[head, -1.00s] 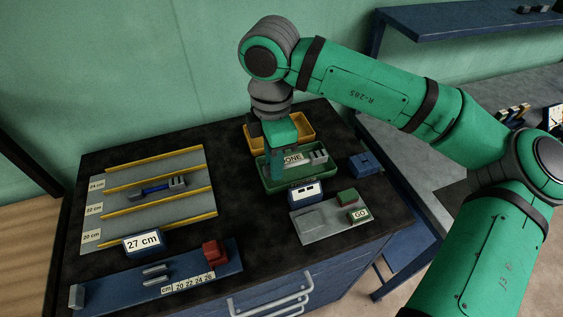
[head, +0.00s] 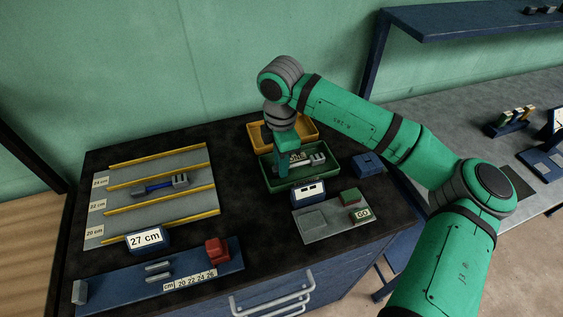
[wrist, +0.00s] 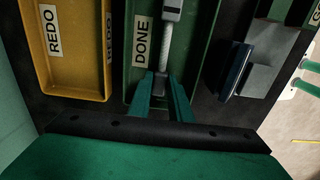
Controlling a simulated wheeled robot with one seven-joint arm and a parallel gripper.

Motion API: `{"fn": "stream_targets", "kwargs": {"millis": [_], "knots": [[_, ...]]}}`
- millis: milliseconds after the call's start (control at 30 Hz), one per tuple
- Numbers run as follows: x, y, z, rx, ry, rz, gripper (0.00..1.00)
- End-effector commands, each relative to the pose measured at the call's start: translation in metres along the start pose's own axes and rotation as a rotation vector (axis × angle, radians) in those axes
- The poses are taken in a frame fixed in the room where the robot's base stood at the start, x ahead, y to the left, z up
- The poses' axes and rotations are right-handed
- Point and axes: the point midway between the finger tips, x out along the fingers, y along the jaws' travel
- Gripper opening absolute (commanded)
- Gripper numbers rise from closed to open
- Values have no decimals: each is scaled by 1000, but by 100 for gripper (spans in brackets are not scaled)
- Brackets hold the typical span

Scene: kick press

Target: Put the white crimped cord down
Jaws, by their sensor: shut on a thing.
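The white crimped cord (wrist: 167,45) lies along the green tray labelled DONE (wrist: 192,60), with grey end pieces. In the head view the cord (head: 313,160) shows in the same green tray (head: 318,177). My gripper (wrist: 158,82) is shut on the cord's near grey end. In the head view my gripper (head: 283,168) is low at the left side of the tray. I cannot tell whether the cord rests on the tray floor.
A yellow tray marked REDO (wrist: 80,50) is beside the green tray. A small display (head: 309,193), a grey plate with a GO button (head: 360,214) and a blue block (head: 367,164) stand close by. A blue cord (head: 160,186) lies on the sorting board (head: 150,207) at left.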

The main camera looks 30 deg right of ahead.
Motion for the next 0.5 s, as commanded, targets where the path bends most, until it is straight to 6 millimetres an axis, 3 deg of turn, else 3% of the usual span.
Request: {"fn": "stream_targets", "kwargs": {"millis": [333,367,400,433,500], "knots": [[3,0,0,0,0,1,0],[3,0,0,0,1,1,20],[3,0,0,0,1,1,30],[3,0,0,0,0,1,37],[3,0,0,0,0,1,37]]}}
